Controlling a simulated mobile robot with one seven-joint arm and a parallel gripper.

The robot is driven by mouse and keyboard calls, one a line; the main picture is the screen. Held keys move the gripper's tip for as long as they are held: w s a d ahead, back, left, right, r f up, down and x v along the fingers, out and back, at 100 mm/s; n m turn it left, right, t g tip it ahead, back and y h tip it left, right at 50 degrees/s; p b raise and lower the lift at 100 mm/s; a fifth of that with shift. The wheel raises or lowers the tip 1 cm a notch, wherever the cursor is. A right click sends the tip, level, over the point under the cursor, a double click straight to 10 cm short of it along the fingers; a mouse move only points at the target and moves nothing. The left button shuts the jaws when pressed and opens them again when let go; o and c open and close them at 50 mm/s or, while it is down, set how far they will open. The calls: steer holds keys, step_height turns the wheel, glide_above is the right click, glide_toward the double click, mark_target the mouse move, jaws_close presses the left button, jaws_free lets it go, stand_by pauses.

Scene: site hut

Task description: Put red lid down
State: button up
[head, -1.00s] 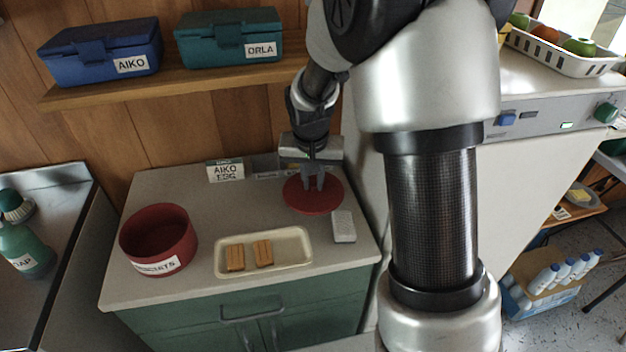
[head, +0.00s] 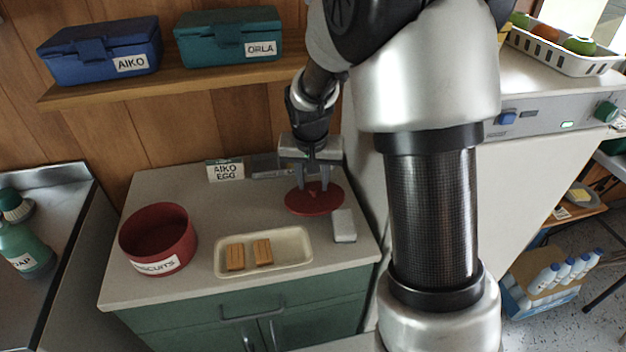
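The red lid (head: 315,204) lies flat, apparently on the grey counter, at the back right. My gripper (head: 314,187) is directly above it, pointing down. Its two fingers are spread, one on each side of the lid's middle, and seem clear of its knob. The red biscuit tin (head: 158,238), labelled BISCUITS, stands lidless at the counter's left.
A cream tray (head: 290,249) with two brown bars (head: 249,255) lies in front of the lid. A pale grey block (head: 344,226) is close to the lid's right front. A sign (head: 225,170) reading AIKO EGG stands behind. Counter between tin and lid is clear.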

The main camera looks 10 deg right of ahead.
mark_target(312, 204)
steer(key=v, duration=1.2)
steer(key=s+r+n+t, duration=0.1)
steer(key=s+r, duration=0.3)
steer(key=s, duration=0.7)
steer(key=s+d+r+n+t+y, duration=0.1)
steer(key=s+r, duration=0.3)
steer(key=s, duration=0.7)
steer(key=shift+n+t+p, duration=0.35)
steer(key=shift+n+t, duration=0.05)
steer(key=shift+n, duration=0.5)
steer(key=shift+r, duration=0.1)
